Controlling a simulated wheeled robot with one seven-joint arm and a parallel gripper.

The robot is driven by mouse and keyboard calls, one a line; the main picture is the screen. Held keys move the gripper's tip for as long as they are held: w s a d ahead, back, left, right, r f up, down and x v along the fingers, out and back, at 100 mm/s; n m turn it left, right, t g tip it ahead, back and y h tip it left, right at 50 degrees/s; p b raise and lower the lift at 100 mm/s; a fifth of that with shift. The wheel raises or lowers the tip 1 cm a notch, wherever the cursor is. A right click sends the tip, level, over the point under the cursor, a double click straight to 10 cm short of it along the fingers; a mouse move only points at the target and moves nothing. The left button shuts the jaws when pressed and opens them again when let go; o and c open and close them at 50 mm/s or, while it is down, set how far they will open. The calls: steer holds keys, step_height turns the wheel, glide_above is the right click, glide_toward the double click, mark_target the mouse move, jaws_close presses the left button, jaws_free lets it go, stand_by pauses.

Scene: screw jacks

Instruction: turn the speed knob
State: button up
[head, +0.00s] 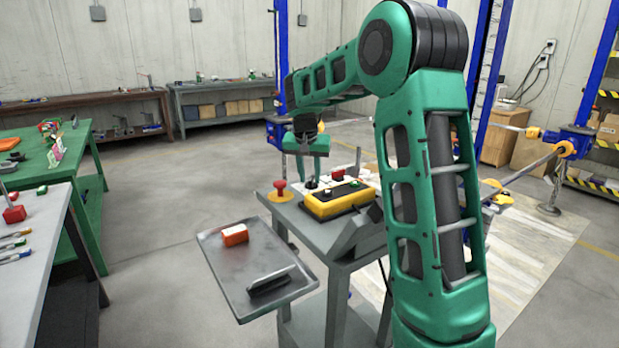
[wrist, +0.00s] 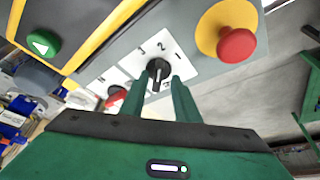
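The black knob (wrist: 158,72) sits on a white plate marked with numbers in the wrist view, on the grey panel top. I take it as the speed knob. In the head view it is a small dark spot (head: 311,184) below my gripper (head: 306,165). In the wrist view the green fingers of my gripper (wrist: 158,82) stand apart, one to each side of the knob. A narrow gap seems to show on both sides, so I see no clear grip. The knob's pointer runs roughly up and down in the picture.
A red mushroom button on a yellow disc (wrist: 237,45) stands close on the right in the wrist view. A red switch (wrist: 117,99) is to the left. A yellow-and-black box (head: 338,200) and a metal tray (head: 215,259) are nearby.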

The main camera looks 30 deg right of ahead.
steer(key=shift+d+r, duration=0.1)
steer(key=v, duration=1)
steer(key=shift+r, duration=0.25)
stand_by(0.3)
